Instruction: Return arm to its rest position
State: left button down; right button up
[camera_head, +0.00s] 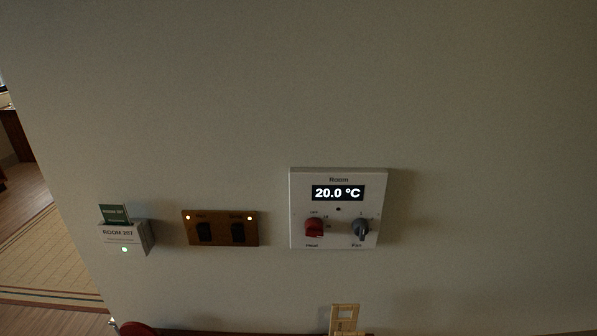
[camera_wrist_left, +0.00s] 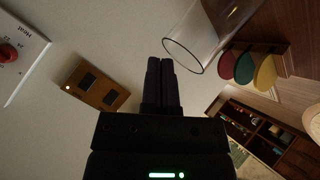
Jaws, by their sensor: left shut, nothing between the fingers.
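My left gripper (camera_wrist_left: 160,62) shows in the left wrist view with its two black fingers shut together and nothing between them. It is apart from the wall fixtures there. Neither gripper shows in the head view. The white thermostat panel (camera_head: 338,180) is on the wall in the head view, reading 20.0 °C, with a red knob (camera_head: 314,227) and a dark grey knob (camera_head: 360,229). Part of the panel (camera_wrist_left: 22,42) and its red knob also show at the left edge of the wrist view. My right gripper is out of sight.
A brass switch plate (camera_head: 220,240) with two dark switches and lit lamps is left of the thermostat. A card holder (camera_head: 125,236) holds a green card. The wrist view shows a clear glass rim (camera_wrist_left: 182,57), coloured rounded pieces (camera_wrist_left: 243,68) and shelves (camera_wrist_left: 255,130).

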pick_arm(q)
jog(key=s+d+f+m+g+y, duration=0.1)
jog(key=s+f+m+g, duration=0.25)
jog(key=s+m, duration=0.2)
jog(key=s+f+m+g, duration=0.2)
jog(key=s+m+g, duration=0.2)
jog(key=s+m, duration=0.15)
notch_tip(320, 180, down, 21)
jog(key=s+g+b, duration=0.1)
jog(key=s+b, duration=0.2)
jog(key=b, duration=0.3)
jog(key=s+a+f+g+b, duration=0.1)
jog(key=s+a+f+b, duration=0.2)
jog(key=s+f, duration=1)
notch_tip(320, 180, down, 4)
jog(key=shift+s+r+b, duration=0.1)
jog(key=shift+s+b, duration=0.3)
jog(key=shift+b, duration=0.45)
jog(key=shift+g, duration=0.25)
